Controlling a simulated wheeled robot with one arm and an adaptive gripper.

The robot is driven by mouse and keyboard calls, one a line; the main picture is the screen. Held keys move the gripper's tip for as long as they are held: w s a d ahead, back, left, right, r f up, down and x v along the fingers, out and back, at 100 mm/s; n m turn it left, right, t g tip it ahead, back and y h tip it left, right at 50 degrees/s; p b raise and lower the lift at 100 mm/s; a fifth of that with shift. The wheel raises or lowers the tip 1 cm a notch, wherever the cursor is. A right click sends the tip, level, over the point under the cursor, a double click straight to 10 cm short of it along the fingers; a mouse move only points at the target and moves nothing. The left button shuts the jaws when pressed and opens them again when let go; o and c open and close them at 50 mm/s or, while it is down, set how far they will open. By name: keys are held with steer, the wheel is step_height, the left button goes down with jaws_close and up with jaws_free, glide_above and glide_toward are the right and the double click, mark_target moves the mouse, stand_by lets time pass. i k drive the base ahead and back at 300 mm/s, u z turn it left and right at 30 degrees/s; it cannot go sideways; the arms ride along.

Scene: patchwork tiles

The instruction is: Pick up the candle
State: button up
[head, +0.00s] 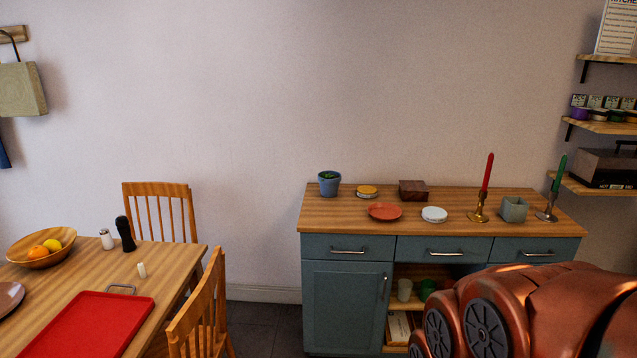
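A tall red candle (488,172) stands upright in a brass-coloured holder (479,209) on the right part of the sideboard top. A green candle (559,173) stands in a greyish metal holder (546,208) near the sideboard's right end. A small pale cylinder (141,270), possibly a short candle, stands on the dining table at the left; it is too small to tell for sure. My orange arm fills the lower right corner, in front of the sideboard. My gripper is not in view.
Chairs (203,310) stand by the table with a red tray (88,325). Wall shelves (603,127) are at right.

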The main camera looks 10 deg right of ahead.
mark_target(488, 165)
steer(key=i, duration=1.05)
steer(key=z, duration=2.4)
steer(key=i, duration=1.5)
steer(key=u, duration=1.35)
